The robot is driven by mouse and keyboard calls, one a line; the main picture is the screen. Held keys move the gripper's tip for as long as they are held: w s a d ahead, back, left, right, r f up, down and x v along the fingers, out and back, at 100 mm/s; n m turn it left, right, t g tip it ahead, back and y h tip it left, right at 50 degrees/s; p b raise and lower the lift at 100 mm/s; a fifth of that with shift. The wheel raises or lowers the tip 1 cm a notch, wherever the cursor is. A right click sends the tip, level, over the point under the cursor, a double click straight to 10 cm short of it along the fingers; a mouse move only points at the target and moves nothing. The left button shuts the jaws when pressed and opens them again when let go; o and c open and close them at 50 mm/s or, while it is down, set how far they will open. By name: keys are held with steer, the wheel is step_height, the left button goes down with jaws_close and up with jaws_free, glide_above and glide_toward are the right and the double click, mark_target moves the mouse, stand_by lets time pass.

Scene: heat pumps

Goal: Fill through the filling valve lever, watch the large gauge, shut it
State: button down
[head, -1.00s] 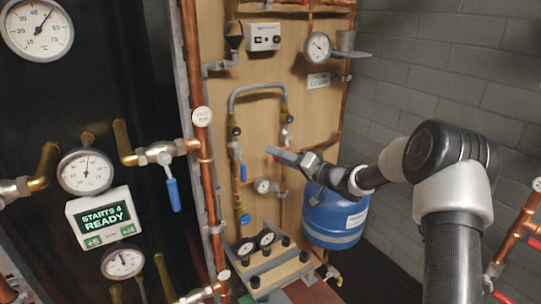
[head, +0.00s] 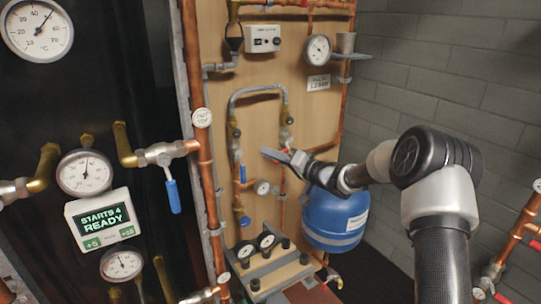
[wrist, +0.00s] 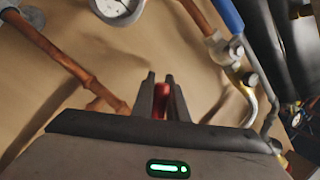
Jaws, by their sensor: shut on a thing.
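My gripper (head: 276,155) is in front of the wooden board, by the copper pipes. In the wrist view its two dark fingers (wrist: 160,95) are closed around a red lever (wrist: 160,103), which I take to be the filling valve lever. Only part of the lever shows between the fingers, and the valve body is hidden. A round white gauge (head: 318,48) hangs high on the board, above a small sign (head: 318,83) that seems to name a value in bar. I take it to be the large gauge. Its needle is too small to read exactly.
A blue tank (head: 335,215) stands just behind and below my gripper. A smaller gauge (head: 262,187) and a blue lever (head: 243,172) are close by on the pipes. A black panel with gauges and a "STARTS 4 READY" display (head: 103,220) is at the left.

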steer(key=shift+r, duration=0.15)
steer(key=shift+s+a+r+m+t+y+p, duration=0.15)
steer(key=shift+r+m+t+p, duration=0.45)
steer(key=shift+m+p, duration=0.65)
steer(key=shift+s+a+r+m+t+y+p, duration=0.1)
steer(key=shift+a+r+m+t+p, duration=0.15)
steer(key=shift+r+m+p, duration=0.95)
steer(key=shift+s+a+r+m+t+y+p, duration=0.15)
steer(key=shift+r+m+t+p, duration=0.35)
steer(key=shift+m+p, duration=0.75)
steer(key=shift+w+m+b, duration=0.1)
steer(key=shift+m+b, duration=0.25)
steer(key=shift+m, duration=0.05)
steer(key=c, duration=1.7)
jaws_free()
steer(key=shift+d, duration=0.1)
steer(key=shift+c, duration=0.2)
steer(key=v, duration=1.7)
steer(key=shift+d, duration=0.2)
